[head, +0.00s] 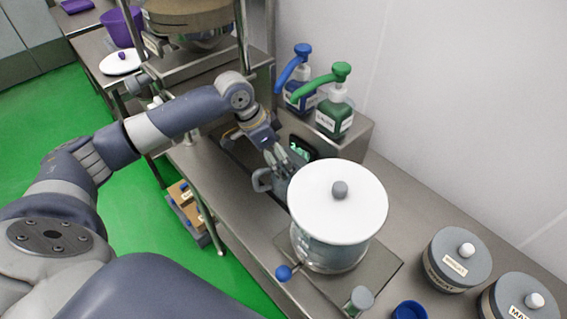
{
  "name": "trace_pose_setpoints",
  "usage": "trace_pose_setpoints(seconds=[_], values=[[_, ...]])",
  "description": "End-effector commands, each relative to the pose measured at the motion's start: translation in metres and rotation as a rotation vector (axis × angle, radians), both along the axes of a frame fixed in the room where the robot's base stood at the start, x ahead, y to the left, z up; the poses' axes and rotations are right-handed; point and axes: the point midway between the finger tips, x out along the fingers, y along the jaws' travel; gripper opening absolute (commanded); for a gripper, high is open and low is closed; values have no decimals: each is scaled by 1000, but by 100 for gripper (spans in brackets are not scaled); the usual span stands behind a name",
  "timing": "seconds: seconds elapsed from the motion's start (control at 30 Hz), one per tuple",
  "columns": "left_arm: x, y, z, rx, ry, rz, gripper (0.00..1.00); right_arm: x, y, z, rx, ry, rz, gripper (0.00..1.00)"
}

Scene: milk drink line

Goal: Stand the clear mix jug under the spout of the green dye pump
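The green dye pump (335,112) stands on a raised steel ledge at the back. Its green spout (312,84) reaches left and slightly forward. My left gripper (272,172) points down over the steel counter, in front of the pumps and just left of the large white-lidded vessel. A grey loop shows at its fingers; I cannot tell if this is a finger or a handle. I cannot make out the clear mix jug; the gripper and the vessel hide part of the counter there. My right gripper is not in view.
A blue pump (298,90) stands left of the green one. A lit display (299,151) is below the ledge. The white-lidded vessel (330,257) with a blue-knobbed tap (283,273) crowds the gripper's right. Grey-lidded tubs (458,258) stand at right.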

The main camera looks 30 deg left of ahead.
Motion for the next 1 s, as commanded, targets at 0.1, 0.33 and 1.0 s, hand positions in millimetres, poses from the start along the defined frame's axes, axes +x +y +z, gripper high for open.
trace_pose_setpoints(seconds=[0.1,0.33,1.0], values=[[-7,9,24,3,-4,0,100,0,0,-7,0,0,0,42],[-17,20,64,1,-2,1,100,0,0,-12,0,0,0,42],[-23,24,80,-1,1,0,100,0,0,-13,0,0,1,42]])
